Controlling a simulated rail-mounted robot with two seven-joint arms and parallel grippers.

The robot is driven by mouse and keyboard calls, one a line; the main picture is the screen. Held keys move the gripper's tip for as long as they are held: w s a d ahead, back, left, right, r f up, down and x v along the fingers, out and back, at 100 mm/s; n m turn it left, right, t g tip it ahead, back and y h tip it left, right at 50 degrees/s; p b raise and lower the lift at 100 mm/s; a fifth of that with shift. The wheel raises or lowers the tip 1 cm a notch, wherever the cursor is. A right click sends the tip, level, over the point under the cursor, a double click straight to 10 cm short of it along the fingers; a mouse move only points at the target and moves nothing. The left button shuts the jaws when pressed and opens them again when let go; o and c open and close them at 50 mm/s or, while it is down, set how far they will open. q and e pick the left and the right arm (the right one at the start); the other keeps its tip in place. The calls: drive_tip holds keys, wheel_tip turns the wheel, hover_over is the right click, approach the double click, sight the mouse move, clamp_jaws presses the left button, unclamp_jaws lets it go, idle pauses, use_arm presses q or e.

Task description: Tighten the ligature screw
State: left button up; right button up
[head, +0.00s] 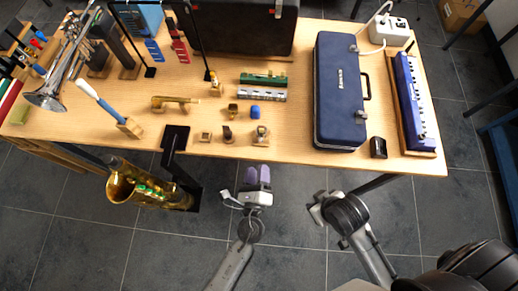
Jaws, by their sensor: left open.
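My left gripper (257,174) is open, with two purple fingertips just in front of the table's front edge. Nothing shows between them. My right gripper (318,209) is to its right, also in front of the table, seen side-on; its jaw opening is unclear. Several small parts sit on the table beyond the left gripper: a small gold part (233,110), a blue one (255,112) and small stands along the front edge, one of them a wooden block (260,136). The ligature screw is too small to make out, and I cannot tell which part carries it.
A wooden table (300,155) holds a long dark blue case (340,90), a blue keyboard instrument (412,100), a trumpet (62,70), a brass piece (175,101) and harmonicas (262,94). A gold saxophone (140,190) stands at the front left. Floor before the table is clear between the arms.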

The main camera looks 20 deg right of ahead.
use_arm(q)
drive_tip(key=shift+v, duration=2.6)
